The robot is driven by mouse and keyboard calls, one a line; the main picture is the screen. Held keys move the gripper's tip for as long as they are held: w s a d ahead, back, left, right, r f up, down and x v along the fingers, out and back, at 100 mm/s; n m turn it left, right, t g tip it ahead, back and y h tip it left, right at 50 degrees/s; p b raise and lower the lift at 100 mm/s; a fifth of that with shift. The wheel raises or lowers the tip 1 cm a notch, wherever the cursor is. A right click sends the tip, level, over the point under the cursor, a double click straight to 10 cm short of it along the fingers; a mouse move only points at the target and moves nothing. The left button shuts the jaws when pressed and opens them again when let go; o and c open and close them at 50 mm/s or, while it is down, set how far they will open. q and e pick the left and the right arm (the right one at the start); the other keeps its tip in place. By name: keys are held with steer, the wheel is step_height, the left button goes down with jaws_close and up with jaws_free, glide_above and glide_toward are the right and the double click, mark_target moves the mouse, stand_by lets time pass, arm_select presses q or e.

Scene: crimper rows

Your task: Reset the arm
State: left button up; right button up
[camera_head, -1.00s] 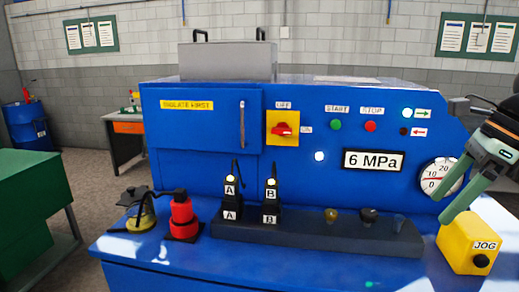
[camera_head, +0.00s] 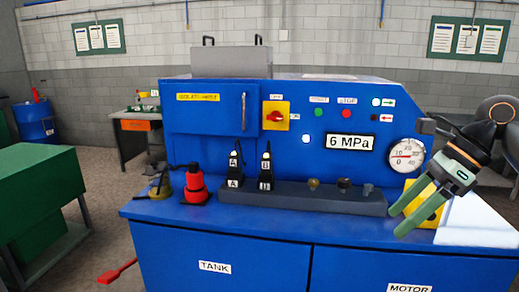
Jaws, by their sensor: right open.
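My right gripper (camera_head: 399,222) is at the right of the head view, its two green fingers spread apart with nothing between them. It hangs over the right end of the blue bench (camera_head: 225,216) and covers part of the yellow jog box (camera_head: 411,188). I cannot tell whether it touches the box. The pressure gauge (camera_head: 407,155) shows just left of my right arm. My left gripper is out of view.
The blue machine panel (camera_head: 225,137) carries a yellow-and-red switch (camera_head: 276,115) and a 6 MPa display (camera_head: 350,142). Two black levers, A (camera_head: 235,165) and B (camera_head: 266,168), stand on a dark rail (camera_head: 327,196). A red item (camera_head: 195,184) stands at left.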

steer(key=a+f+m+t+y, duration=0.2)
steer(key=a+f+m+y, duration=0.25)
steer(key=a, duration=0.25)
steer(key=w+a+f+m+t+y, duration=0.1)
steer(key=a+f+m+t+y, duration=0.15)
steer(key=a+m+y, duration=0.35)
steer(key=a+f+m+t+y, duration=0.2)
steer(key=a+f+m+y, duration=0.25)
steer(key=a, duration=0.35)
steer(key=s+d+f+m+t+h, duration=0.1)
steer(key=d+f+m+t+h, duration=0.25)
steer(key=f+m+h, duration=0.65)
steer(key=s+d+f+m+t+h, duration=0.1)
steer(key=d+f+m+t+h, duration=0.3)
steer(key=f+m, duration=0.7)
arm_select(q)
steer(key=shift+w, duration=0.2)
arm_select(e)
steer(key=s+d+f+m+g+h, duration=0.2)
steer(key=s+f+m+g+h, duration=0.3)
steer(key=s+f+m, duration=0.6)
steer(key=s+f+g, duration=0.1)
steer(key=s+f, duration=0.3)
steer(key=s, duration=0.2)
steer(key=shift+s+d+f, duration=0.15)
steer(key=shift+s, duration=0.2)
